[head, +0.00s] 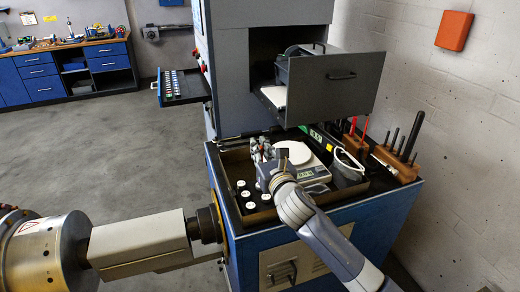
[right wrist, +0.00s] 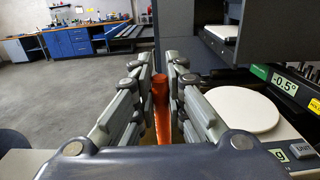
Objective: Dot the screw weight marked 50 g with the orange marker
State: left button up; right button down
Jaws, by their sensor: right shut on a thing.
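My right gripper (head: 262,153) is above the left part of the workbench tray, beside the scale. In the right wrist view its fingers (right wrist: 164,90) are shut on an upright orange thing, which looks like the orange marker (right wrist: 160,100). The marker's tip is hidden between the fingers. Several white-topped round pieces (head: 250,205), which may be the screw weights, stand in the dark tray in front of and below the gripper. Their markings are too small to read, so I cannot tell which is 50 g.
A scale with a white round pan (head: 294,151) stands right of the gripper; the pan also shows in the right wrist view (right wrist: 242,109). Wooden tool blocks (head: 396,163) are at the right. A grey drawer (head: 335,87) juts out above. A shallow drawer (head: 183,86) holds small pieces.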

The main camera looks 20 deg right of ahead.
jog(key=shift+f+b, duration=0.5)
jog(key=shift+f, duration=0.3)
dwell(1.0)
notch_tip(320, 180, up, 7)
jog(key=p, duration=0.8)
jog(key=shift+r, duration=0.1)
jog(key=shift+f, duration=0.2)
dwell(0.4)
jog(key=shift+f+b, duration=1.95)
jog(key=shift+f, duration=0.65)
jog(key=shift+p, duration=0.3)
jog(key=shift+f+b, duration=0.6)
jog(key=shift+f, duration=0.2)
